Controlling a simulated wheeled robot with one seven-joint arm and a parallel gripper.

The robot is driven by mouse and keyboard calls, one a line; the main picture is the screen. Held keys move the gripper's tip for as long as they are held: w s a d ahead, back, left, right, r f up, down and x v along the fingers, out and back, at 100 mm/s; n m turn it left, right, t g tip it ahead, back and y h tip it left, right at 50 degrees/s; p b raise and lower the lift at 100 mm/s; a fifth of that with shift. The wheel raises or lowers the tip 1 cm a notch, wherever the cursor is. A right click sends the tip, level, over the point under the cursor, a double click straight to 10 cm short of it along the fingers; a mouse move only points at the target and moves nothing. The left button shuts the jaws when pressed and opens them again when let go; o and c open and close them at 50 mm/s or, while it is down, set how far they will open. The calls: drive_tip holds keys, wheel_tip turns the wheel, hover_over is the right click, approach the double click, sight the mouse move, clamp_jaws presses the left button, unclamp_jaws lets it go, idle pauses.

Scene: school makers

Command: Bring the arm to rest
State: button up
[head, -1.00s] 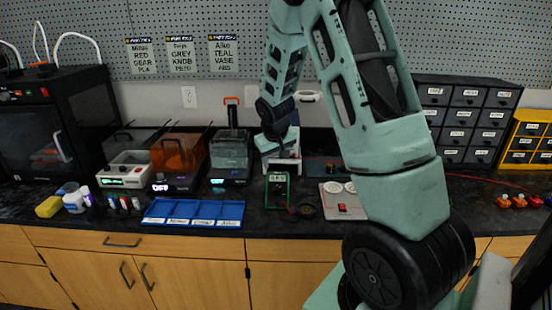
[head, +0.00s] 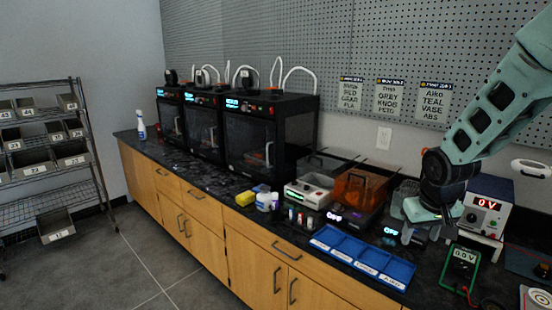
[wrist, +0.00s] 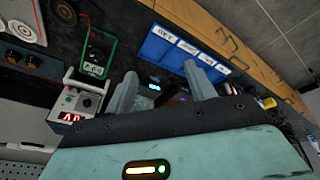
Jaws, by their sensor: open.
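My arm reaches in from the right edge of the head view and bends down over the counter. My gripper (head: 422,232) points downward above the counter, near the grey wash machine (head: 404,196) and left of the white power supply (head: 483,208). In the wrist view, the two grey fingers of my gripper (wrist: 162,88) stand apart with nothing held between them. Whether the fingertips touch anything below cannot be told.
Close by are the blue sorting tray (head: 362,258), the green multimeter (head: 461,265) and the orange-lidded machine (head: 360,190). Black 3D printers (head: 262,135) stand along the back counter. A wire shelf (head: 45,150) with grey bins stands at left. The floor (head: 150,250) in front is clear.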

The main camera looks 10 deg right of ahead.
drive_tip(key=s+a+r+n+g+y, duration=0.1)
drive_tip(key=s+a+r+n, duration=0.1)
drive_tip(key=s+a, duration=0.7)
drive_tip(key=s+a+r+n+g+y, duration=0.1)
drive_tip(key=s+a+n, duration=0.3)
drive_tip(key=s+a, duration=0.5)
drive_tip(key=a, duration=0.5)
drive_tip(key=shift+a+r+n, duration=0.15)
drive_tip(key=shift+r+n, duration=0.15)
drive_tip(key=shift+r, duration=0.1)
drive_tip(key=s, duration=0.2)
drive_tip(key=s+a+n, duration=0.1)
drive_tip(key=s, duration=0.2)
drive_tip(key=s+a+n+g, duration=0.1)
drive_tip(key=s, duration=0.2)
drive_tip(key=shift+s+a+r, duration=0.1)
drive_tip(key=shift+a+r, duration=0.05)
drive_tip(key=shift+a, duration=0.1)
drive_tip(key=shift+c, duration=0.3)
